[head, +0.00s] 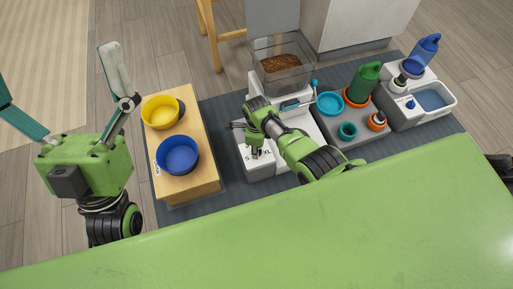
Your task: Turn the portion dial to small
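The portion dial sits on the white front panel of the feeder (251,168), where the letters S and XL (267,153) show. The dial itself is mostly hidden by my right gripper (257,151), which points down at the panel. I cannot tell whether its fingers touch or hold the dial, nor which way the dial points. The feeder carries a clear hopper (262,52) with brown kibble. My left gripper (58,75) is wide open and empty, well to the left of the feeder.
A wooden stand (196,188) with a yellow bowl (160,112) and a blue bowl (178,156) is left of the feeder. Right of it, a grey tray (345,136) holds a green bottle (363,82) and teal cups. A white water unit (437,97) stands farther right.

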